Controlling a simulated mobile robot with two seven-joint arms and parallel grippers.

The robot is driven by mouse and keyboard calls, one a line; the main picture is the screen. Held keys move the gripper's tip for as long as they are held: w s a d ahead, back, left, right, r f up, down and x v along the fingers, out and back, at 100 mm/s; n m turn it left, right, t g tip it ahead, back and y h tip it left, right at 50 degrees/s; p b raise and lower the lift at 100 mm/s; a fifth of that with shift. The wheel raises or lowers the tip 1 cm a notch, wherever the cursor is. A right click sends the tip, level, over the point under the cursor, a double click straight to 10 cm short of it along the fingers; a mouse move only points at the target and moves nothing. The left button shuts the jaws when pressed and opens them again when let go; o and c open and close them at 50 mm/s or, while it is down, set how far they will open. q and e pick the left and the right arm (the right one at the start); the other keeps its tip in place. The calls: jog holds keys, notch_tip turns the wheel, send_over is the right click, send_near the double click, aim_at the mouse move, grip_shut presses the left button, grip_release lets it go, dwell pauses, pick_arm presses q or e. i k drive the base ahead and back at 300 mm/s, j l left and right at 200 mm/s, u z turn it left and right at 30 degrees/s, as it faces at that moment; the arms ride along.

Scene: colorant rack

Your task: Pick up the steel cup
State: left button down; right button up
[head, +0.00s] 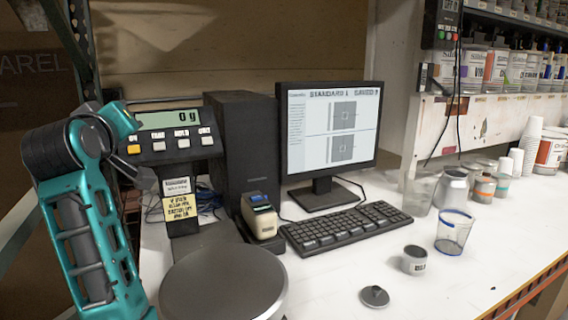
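A silver-grey metal cup (452,188), which looks like the steel cup, stands upright on the white bench at the right. It is among other containers behind the clear cup. A smaller grey can (414,260) with a dark label stands nearer the front. My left arm, teal and black, rises at the left edge, well away from the metal cup. My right arm and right gripper are not in view. Nothing visible of mine touches the cup.
A clear cup with a blue rim (454,231) stands in front of the metal cup. A knobbed lid (374,296) lies near the front. A scale with a round plate (224,284), keyboard (344,226) and monitor (331,130) fill the left and middle. Front right bench is clear.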

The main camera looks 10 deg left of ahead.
aim_at(414, 260)
jog(key=k+l, duration=0.8)
